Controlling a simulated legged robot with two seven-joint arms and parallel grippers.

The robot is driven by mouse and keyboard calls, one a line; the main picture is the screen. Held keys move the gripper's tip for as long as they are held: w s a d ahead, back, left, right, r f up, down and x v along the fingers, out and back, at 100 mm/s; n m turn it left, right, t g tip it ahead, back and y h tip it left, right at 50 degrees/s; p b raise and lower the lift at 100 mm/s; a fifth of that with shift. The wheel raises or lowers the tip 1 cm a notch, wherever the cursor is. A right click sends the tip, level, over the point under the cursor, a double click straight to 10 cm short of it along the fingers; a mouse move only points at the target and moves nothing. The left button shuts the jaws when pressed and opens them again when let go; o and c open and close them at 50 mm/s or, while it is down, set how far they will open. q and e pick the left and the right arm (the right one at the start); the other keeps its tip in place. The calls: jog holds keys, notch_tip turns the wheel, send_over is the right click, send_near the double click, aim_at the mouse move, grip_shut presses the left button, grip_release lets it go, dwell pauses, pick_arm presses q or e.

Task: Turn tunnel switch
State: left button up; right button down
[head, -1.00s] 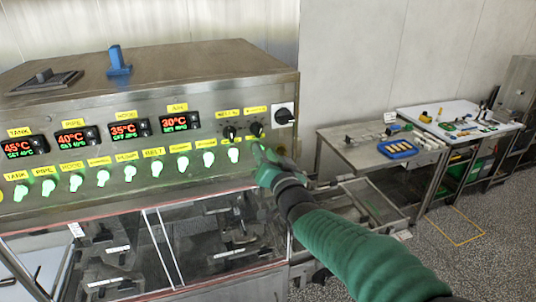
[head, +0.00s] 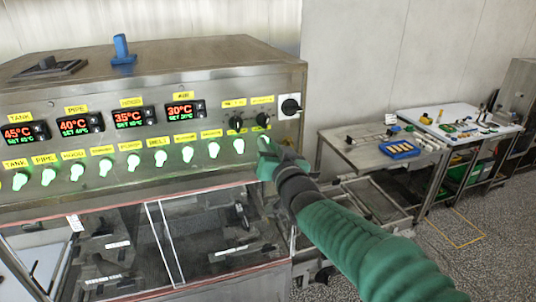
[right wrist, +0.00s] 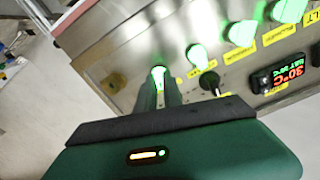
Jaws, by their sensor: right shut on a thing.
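The control panel (head: 215,105) of the steel machine carries a row of lit green switches, such as the one at the right (head: 239,146), under yellow labels. My right gripper (head: 266,147) is at the right end of this row. In the right wrist view its fingers (right wrist: 158,92) are shut on a lit green switch (right wrist: 158,75), the end one of the row. In the head view my gripper hides that switch. The label of the held switch is not legible, so I cannot confirm that it is the tunnel switch. My left gripper is not in view.
Two black knobs (head: 263,120) and a black rotary switch on a white plate (head: 290,106) sit just above my right gripper. Several temperature displays (head: 128,117) are to the left. Clear covers (head: 205,235) lie below the panel. A steel table (head: 365,155) stands to the right.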

jog(key=shift+a+f+n+b, duration=0.1)
jog(key=shift+f+n+b, duration=0.1)
jog(key=shift+n+b, duration=1.35)
jog(key=shift+f+n+b, duration=0.25)
jog(key=shift+n+b, duration=1.2)
jog(key=shift+n, duration=0.05)
jog(key=shift+a+f+n+b, duration=0.1)
jog(key=shift+f+n+b, duration=0.1)
jog(key=shift+n+b, duration=1.35)
jog(key=shift+d+r, duration=0.1)
jog(key=c, duration=1.6)
grip_release()
jog(key=shift+o, duration=0.6)
jog(key=shift+r, duration=0.3)
